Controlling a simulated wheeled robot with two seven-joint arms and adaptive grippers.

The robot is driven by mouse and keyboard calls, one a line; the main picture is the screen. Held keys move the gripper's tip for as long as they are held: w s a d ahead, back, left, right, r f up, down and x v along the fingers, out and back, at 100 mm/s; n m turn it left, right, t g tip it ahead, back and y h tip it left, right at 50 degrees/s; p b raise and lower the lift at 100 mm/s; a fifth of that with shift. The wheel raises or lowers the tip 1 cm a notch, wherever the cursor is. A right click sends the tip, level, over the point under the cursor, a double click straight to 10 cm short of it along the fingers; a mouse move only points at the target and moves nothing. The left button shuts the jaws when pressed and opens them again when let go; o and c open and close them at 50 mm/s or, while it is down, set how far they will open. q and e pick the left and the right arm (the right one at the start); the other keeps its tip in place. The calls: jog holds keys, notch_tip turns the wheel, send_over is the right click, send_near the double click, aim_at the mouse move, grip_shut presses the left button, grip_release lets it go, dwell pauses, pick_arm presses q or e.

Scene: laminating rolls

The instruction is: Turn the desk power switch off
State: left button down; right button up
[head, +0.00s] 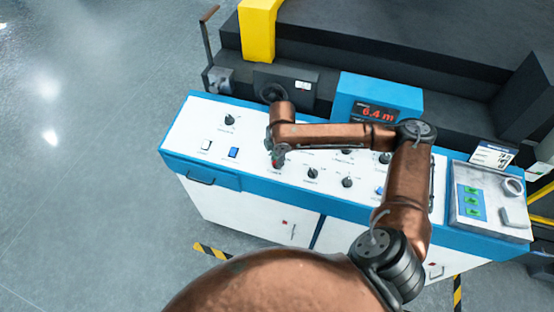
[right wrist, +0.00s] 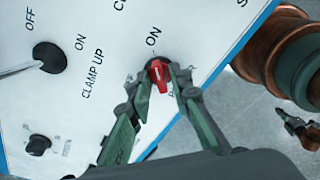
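The red power switch (right wrist: 159,76) is a small rotary knob on the white sloped panel (head: 190,125); the word ON is printed beside it in the right wrist view. My right gripper (right wrist: 162,72) has one finger on each side of the red knob, close against it, and appears shut on it. In the head view the right gripper (head: 277,160) is over the panel's front middle and mostly hides the switch. What looks like my left gripper (right wrist: 300,128) shows small at the right edge of the right wrist view, away from the panel; its opening is unclear.
A black lever switch (right wrist: 48,58) marked OFF, ON and CLAMP UP and a small black knob (right wrist: 38,145) sit near the red switch. Floor at left is clear.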

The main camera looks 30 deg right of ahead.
grip_shut()
pick_arm(q)
jog(key=shift+s, duration=0.75)
pick_arm(e)
jog(key=shift+s+p, duration=0.1)
jog(key=shift+p, duration=0.3)
jog(key=n+g+p, duration=0.1)
jog(key=n+p, duration=0.8)
jog(key=p, duration=0.3)
jog(key=shift+a+r, duration=0.1)
jog(key=shift+r, duration=0.05)
jog(key=n+p, duration=0.3)
jog(key=n, duration=0.1)
jog(key=shift+h+p, duration=0.4)
pick_arm(q)
notch_tip(320, 180, up, 19)
jog(key=w+p, duration=0.1)
jog(key=p, duration=0.1)
jog(key=shift+w+f, duration=0.15)
jog(key=shift+w, duration=0.25)
pick_arm(e)
jog(key=shift+f+n+g+h, duration=0.15)
jog(key=shift+n, duration=1.05)
jog(key=shift+f+n+g+h, duration=0.15)
jog(key=shift+n, duration=1.05)
